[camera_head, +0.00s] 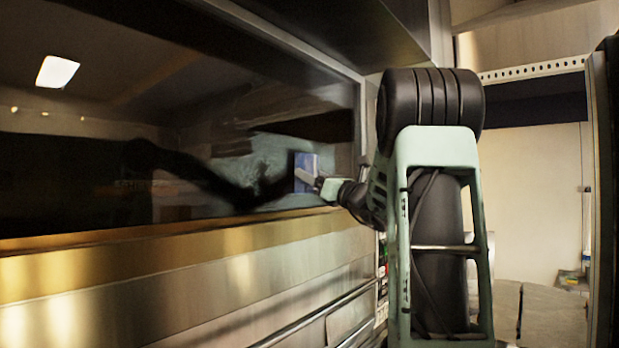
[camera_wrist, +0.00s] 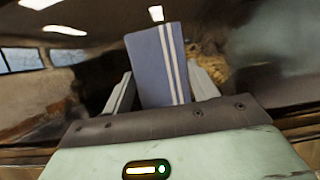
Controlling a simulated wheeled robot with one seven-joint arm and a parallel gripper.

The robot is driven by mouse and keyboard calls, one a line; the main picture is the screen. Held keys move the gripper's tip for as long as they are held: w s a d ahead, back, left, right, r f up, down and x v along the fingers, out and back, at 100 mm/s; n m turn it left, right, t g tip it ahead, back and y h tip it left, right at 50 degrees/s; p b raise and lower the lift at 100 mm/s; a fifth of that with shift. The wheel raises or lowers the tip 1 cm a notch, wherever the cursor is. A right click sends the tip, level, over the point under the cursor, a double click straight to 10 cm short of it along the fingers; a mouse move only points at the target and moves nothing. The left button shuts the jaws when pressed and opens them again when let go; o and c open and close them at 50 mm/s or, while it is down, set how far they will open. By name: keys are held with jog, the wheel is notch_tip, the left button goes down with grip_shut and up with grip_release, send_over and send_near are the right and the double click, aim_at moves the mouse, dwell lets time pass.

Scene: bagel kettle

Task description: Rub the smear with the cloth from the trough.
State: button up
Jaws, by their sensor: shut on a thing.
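A blue cloth (camera_head: 304,163) is in my gripper (camera_head: 316,182), at the right part of the dark glass pane. In the wrist view the cloth (camera_wrist: 158,65) has white stripes and stands up between the two fingers of my gripper (camera_wrist: 161,75). My gripper is shut on it. I cannot tell whether the cloth touches the glass. A pale, hazy smear (camera_head: 240,165) shows on the glass just left of the cloth. A hazy patch in the wrist view, right of the cloth, may be this smear. I cannot make out the trough.
The glass pane (camera_head: 75,170) reflects a bright lamp and a dark arm shape. A brass-coloured ledge (camera_head: 150,247) runs below it, above a metal front with a rail (camera_head: 310,318). A dark hood overhangs the top. A brown woven-looking thing (camera_wrist: 207,62) shows behind the fingers.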

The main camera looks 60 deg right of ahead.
jog(key=d, duration=0.9)
jog(key=shift+s, duration=0.4)
jog(key=shift+f, duration=0.1)
jog(key=w+a+b, duration=0.1)
jog(key=a+b, duration=0.7)
jog(key=a, duration=0.3)
jog(key=shift+b, duration=0.3)
dwell(0.8)
jog(key=shift+w, duration=0.1)
